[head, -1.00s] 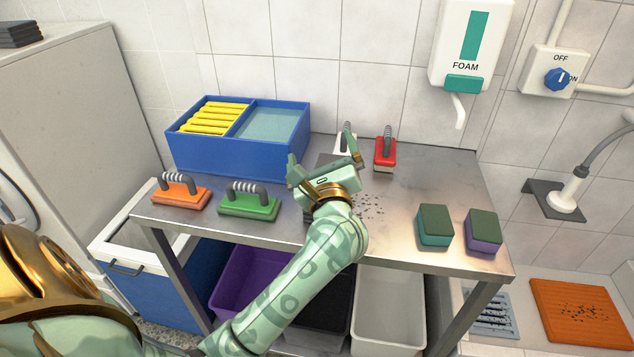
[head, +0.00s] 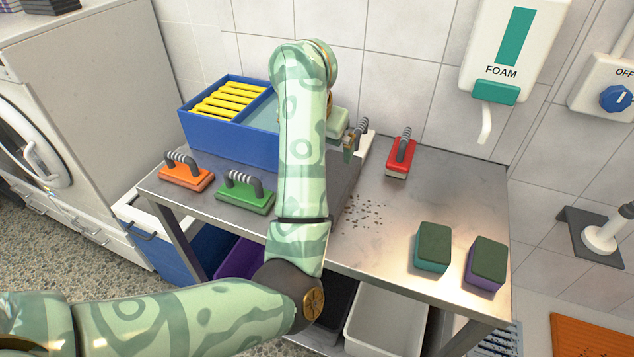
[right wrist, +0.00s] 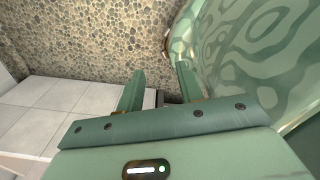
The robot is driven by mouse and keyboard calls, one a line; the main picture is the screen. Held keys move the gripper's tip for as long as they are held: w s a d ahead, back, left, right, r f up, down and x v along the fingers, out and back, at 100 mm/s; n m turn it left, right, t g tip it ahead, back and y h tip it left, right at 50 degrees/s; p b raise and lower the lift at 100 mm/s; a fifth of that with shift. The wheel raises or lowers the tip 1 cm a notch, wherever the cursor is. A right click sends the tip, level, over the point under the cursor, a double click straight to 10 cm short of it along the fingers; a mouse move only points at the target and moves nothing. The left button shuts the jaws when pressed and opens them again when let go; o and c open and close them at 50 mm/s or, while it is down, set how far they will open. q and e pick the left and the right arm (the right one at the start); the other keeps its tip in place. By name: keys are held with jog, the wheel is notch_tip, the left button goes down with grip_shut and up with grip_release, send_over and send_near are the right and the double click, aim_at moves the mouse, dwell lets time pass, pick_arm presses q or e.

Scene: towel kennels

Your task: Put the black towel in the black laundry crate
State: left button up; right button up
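In the head view my left arm reaches over the table, and its gripper (head: 350,146) is at the back, beside a white-based brush; the forearm hides most of it, so its opening is unclear. A dark grey patch (head: 346,185) shows on the tabletop right of the forearm; I cannot tell whether it is the black towel or a shadow. The black laundry crate (head: 338,303) is under the table between the purple and white crates, partly hidden by my elbow. In the right wrist view my right gripper (right wrist: 160,82) is open and empty, with pebbled floor beyond.
The metal table (head: 385,240) carries a blue divided box (head: 228,138), an orange brush (head: 187,178), a green brush (head: 245,195), a red brush (head: 400,160), two sponges (head: 433,248) and dark crumbs. Under it are purple (head: 240,260) and white (head: 385,315) crates. Dark folded cloths (head: 48,5) lie top left.

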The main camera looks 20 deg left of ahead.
pick_arm(q)
jog(key=b, duration=0.6)
send_near(330, 179)
jog(key=shift+n+h, duration=0.3)
jog(key=shift+n, duration=0.1)
jog(key=x, duration=0.6)
jog(key=shift+a, duration=0.25)
jog(key=b+x, duration=0.2)
jog(key=x, duration=0.3)
jog(key=shift+s, duration=0.2)
jog(key=shift+w+f, duration=0.25)
jog(key=shift+f, duration=0.2)
jog(key=shift+r, duration=0.1)
pick_arm(e)
jog(key=s+f+g, duration=0.1)
jog(key=s+f, duration=0.2)
jog(key=f, duration=0.4)
jog(key=shift+s+a+f, duration=0.3)
jog(key=shift+a+f, duration=0.1)
pick_arm(q)
jog(key=c, duration=1)
jog(key=shift+r, duration=0.1)
pick_arm(e)
jog(key=shift+a, duration=0.1)
